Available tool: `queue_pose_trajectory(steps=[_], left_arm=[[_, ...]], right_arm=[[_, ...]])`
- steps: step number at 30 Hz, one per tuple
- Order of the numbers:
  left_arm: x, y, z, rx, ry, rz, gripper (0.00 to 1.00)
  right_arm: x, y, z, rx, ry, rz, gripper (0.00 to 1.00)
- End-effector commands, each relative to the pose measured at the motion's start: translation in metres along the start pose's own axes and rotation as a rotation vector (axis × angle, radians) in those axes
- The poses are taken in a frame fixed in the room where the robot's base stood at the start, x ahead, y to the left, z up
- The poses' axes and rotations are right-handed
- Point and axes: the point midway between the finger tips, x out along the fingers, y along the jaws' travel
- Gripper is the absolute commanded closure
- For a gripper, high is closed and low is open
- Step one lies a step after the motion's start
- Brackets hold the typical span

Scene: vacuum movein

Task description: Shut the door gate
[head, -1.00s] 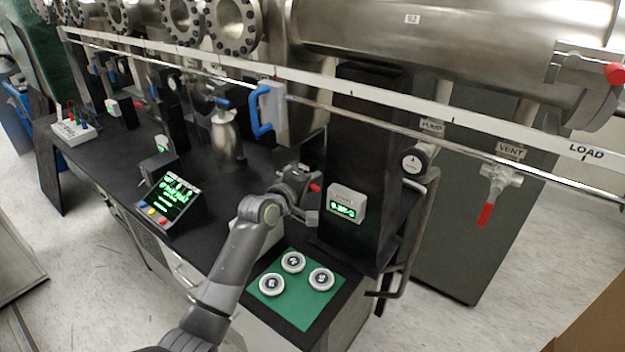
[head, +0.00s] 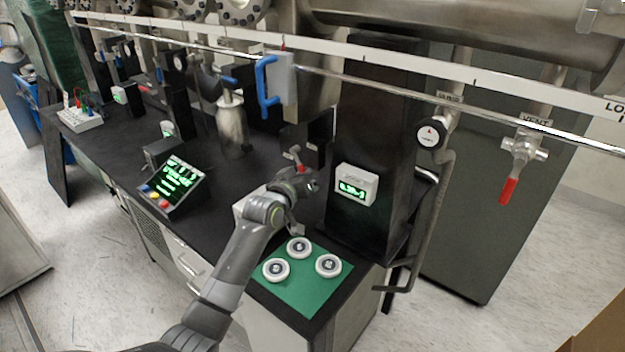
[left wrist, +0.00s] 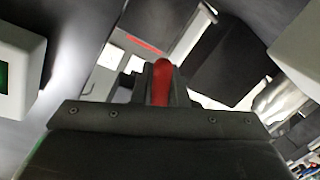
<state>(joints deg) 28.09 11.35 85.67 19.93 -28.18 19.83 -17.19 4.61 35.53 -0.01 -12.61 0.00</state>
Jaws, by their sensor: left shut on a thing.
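A red handle (left wrist: 161,82) stands between the fingers of my left gripper (left wrist: 160,92) in the left wrist view, and the gripper is shut on it. In the head view my left gripper (head: 303,178) is over the black bench, just left of the black column, and a small red part (head: 298,166) shows beside it. The wrist hides most of what the handle joins. I cannot tell which part is the door gate itself or how far it is open. My right gripper is not in view.
The black column (head: 368,130) carries a small green display (head: 356,185) close to my wrist. A green mat (head: 308,297) with white round pieces lies below my forearm. A long rail with a blue handle (head: 266,82) crosses above. A valve with a red lever (head: 509,190) hangs at right.

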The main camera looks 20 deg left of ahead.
Motion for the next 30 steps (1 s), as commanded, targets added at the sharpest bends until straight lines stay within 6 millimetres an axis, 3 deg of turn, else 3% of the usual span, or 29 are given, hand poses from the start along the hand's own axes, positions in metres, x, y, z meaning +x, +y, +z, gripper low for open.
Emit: queue_pose_trajectory(steps=[3, 15, 30], left_arm=[[0.002, -0.011, 0.005, 0.11, 0.02, -0.002, 1.0], [0.006, -0.03, -0.003, 0.417, 0.081, -0.001, 1.0], [0.007, -0.037, -0.013, 0.565, 0.111, -0.003, 1.0]], right_arm=[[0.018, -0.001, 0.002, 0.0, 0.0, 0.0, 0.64], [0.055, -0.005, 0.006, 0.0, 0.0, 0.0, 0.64], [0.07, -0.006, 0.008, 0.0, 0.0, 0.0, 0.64]])
